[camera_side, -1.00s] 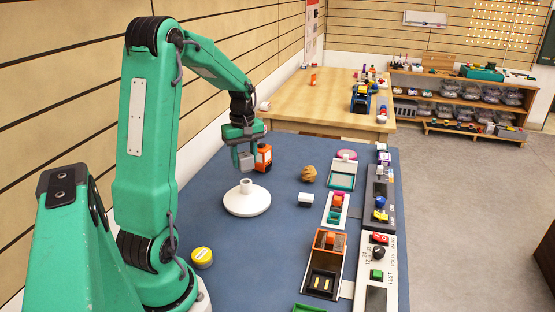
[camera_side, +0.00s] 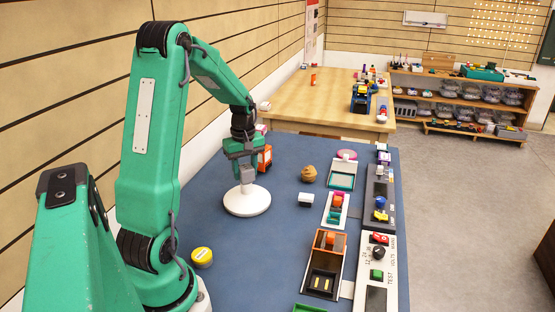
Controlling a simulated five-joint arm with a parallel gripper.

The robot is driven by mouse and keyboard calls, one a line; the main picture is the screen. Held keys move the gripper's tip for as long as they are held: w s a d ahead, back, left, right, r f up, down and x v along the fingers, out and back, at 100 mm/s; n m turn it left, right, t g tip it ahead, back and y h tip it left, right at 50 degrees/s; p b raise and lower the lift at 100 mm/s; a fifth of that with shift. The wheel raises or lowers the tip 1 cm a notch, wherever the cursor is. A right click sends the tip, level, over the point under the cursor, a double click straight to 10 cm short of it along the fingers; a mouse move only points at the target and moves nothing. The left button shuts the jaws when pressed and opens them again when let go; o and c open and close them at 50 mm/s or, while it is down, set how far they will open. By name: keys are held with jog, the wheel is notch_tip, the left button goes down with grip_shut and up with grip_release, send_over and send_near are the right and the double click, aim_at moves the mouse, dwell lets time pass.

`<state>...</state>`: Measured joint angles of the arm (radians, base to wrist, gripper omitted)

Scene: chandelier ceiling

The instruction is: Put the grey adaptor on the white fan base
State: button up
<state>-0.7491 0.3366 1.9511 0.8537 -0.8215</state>
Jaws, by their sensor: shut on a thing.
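The white fan base (camera_side: 246,202) is a round disc with a short upright post, standing on the blue work mat. My gripper (camera_side: 243,169) is directly above it, pointing down. It is shut on the grey adaptor (camera_side: 247,176), a small grey block. The adaptor is at the top of the post, and the post is largely hidden by it. I cannot tell whether the adaptor is seated on the post or just touching it.
An orange toy-like block (camera_side: 265,158) stands close behind and right of my gripper. A brown knobby object (camera_side: 309,174) and a white block (camera_side: 305,199) are to the right. A yellow-lidded tin (camera_side: 202,257) is at the front left. Trays and a control panel (camera_side: 377,265) line the right edge.

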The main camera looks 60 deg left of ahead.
aim_at(247, 168)
jog(key=o, duration=1)
jog(key=shift+r, duration=0.1)
notch_tip(247, 168, up, 12)
jog(key=shift+r, duration=0.1)
dwell(0.4)
jog(key=d+r+m+t+y, duration=0.15)
jog(key=d+m, duration=0.25)
jog(key=d, duration=0.4)
jog(key=d+r+m+t+h, duration=0.1)
jog(key=d+r+m, duration=0.25)
jog(key=d, duration=0.45)
jog(key=shift+s+d+f+m+t, duration=0.45)
jog(key=shift+s+d+m, duration=0.9)
jog(key=shift+d+m, duration=0.55)
jog(key=shift+s+d+f+m+t, duration=0.35)
jog(key=shift+s+d+m+t, duration=0.25)
jog(key=shift+s+d+m, duration=1.25)
jog(key=shift+s+d+f+m+t, duration=0.45)
jog(key=shift+s+d+m, duration=0.35)
jog(key=shift+d+m, duration=1.15)
